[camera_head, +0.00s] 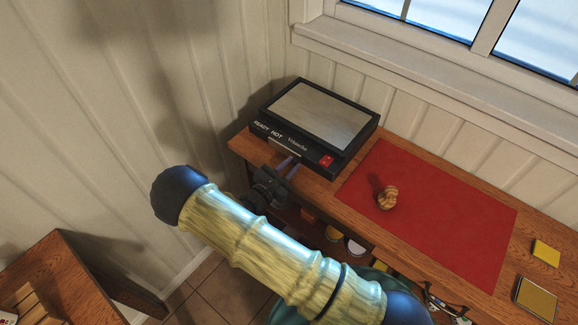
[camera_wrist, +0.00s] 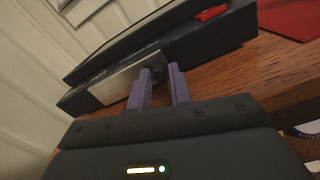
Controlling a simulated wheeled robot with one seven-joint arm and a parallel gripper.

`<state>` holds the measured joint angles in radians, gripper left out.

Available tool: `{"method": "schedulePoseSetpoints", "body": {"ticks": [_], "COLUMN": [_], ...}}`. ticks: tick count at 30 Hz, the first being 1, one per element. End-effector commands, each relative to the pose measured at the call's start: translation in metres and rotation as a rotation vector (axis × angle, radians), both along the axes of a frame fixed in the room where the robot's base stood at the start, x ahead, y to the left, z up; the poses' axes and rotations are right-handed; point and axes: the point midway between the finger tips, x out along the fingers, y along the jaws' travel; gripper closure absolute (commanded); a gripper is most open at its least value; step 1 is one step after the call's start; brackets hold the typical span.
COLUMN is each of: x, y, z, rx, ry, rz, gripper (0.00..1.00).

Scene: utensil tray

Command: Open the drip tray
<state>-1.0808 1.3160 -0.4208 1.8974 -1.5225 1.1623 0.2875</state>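The black grill (camera_head: 318,117) with a grey top plate stands at the back left of the wooden desk. Its drip tray shows as a silver strip (camera_head: 284,147) low on the front face. In the wrist view the drip tray (camera_wrist: 113,84) is a pale metal panel with a small dark knob (camera_wrist: 158,74) at its right end. It looks flush with the grill's front. My gripper (camera_head: 291,163) is in front of the grill. In the wrist view the purple fingers (camera_wrist: 161,72) stand apart, one on each side of the knob. Contact with the knob cannot be made out.
A red mat (camera_head: 440,210) with a small striped wooden object (camera_head: 387,198) lies right of the grill. A yellow block (camera_head: 546,250) and a framed pad (camera_head: 537,297) lie at far right. Shelf items show below the desk edge. The wall is close on the grill's left.

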Motion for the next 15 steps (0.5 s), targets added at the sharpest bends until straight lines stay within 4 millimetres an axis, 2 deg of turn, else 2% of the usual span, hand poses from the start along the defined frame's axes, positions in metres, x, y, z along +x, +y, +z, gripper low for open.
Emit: {"method": "schedulePoseSetpoints", "body": {"ticks": [1,3,11,15], "x": [0.000,-0.001,-0.004,-0.019], "y": [0.000,0.001,0.005,0.019], "z": [0.000,0.000,0.000,0.000], "rx": [0.000,0.000,-0.001,-0.001], "ry": [0.000,0.000,0.000,0.001], "rz": [0.001,0.002,0.005,0.008], "gripper": [0.90,1.00,1.00,1.00]}}
